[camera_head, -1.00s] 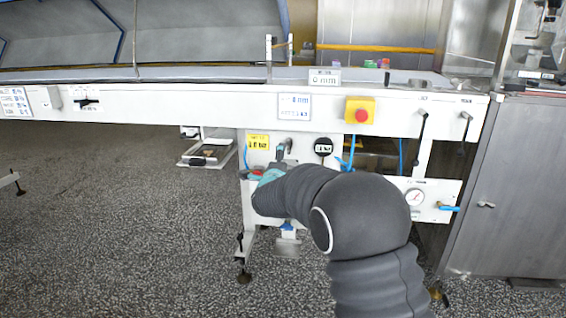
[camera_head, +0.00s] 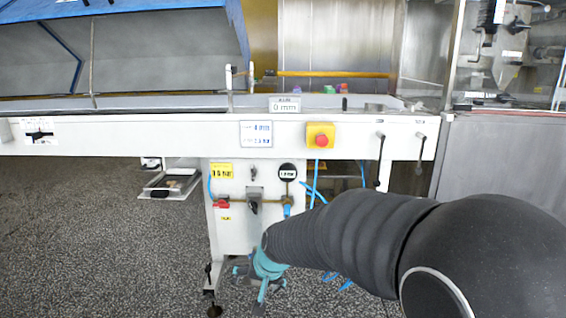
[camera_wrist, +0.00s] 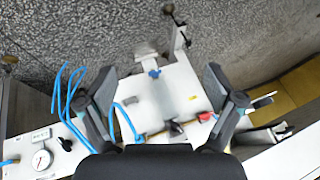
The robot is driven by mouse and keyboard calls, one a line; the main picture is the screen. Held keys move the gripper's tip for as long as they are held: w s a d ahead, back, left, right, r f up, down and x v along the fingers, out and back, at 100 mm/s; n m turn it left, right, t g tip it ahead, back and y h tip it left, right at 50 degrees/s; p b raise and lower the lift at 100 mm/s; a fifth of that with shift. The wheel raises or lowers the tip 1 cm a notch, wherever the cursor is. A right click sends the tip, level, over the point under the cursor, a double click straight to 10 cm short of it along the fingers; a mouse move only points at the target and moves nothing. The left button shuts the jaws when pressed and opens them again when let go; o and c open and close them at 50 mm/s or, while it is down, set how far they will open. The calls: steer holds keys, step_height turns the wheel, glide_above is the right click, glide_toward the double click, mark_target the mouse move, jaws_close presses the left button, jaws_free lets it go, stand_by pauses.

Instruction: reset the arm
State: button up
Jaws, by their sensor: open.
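My arm, in a dark ribbed sleeve, reaches in from the lower right of the head view. My gripper (camera_head: 262,285) is at its end, teal, low in front of the white panel (camera_head: 232,235) under the machine. In the wrist view my gripper (camera_wrist: 160,85) shows two dark fingers spread wide with nothing between them. The white panel with a red-handled valve (camera_wrist: 205,116) and brass pipe lies beyond the fingers. I cannot tell whether the gripper touches anything.
The white conveyor frame (camera_head: 180,137) spans the view, with a red emergency button (camera_head: 321,140) on a yellow box. Blue hoses (camera_wrist: 68,95) stand near the left finger. A pressure gauge (camera_wrist: 42,159) sits at lower left. Speckled floor (camera_head: 90,240) is open at left.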

steer(key=s+d+r+h, duration=0.1)
steer(key=s+d+r, duration=0.3)
steer(key=s+d, duration=0.7)
steer(key=s+d+r+h, duration=0.2)
steer(key=s+d+r, duration=0.2)
steer(key=s+d, duration=0.7)
steer(key=s, duration=0.3)
steer(key=shift+s+r+n+t+h, duration=0.3)
steer(key=shift+s+r+n, duration=0.05)
steer(key=shift+r+n, duration=0.05)
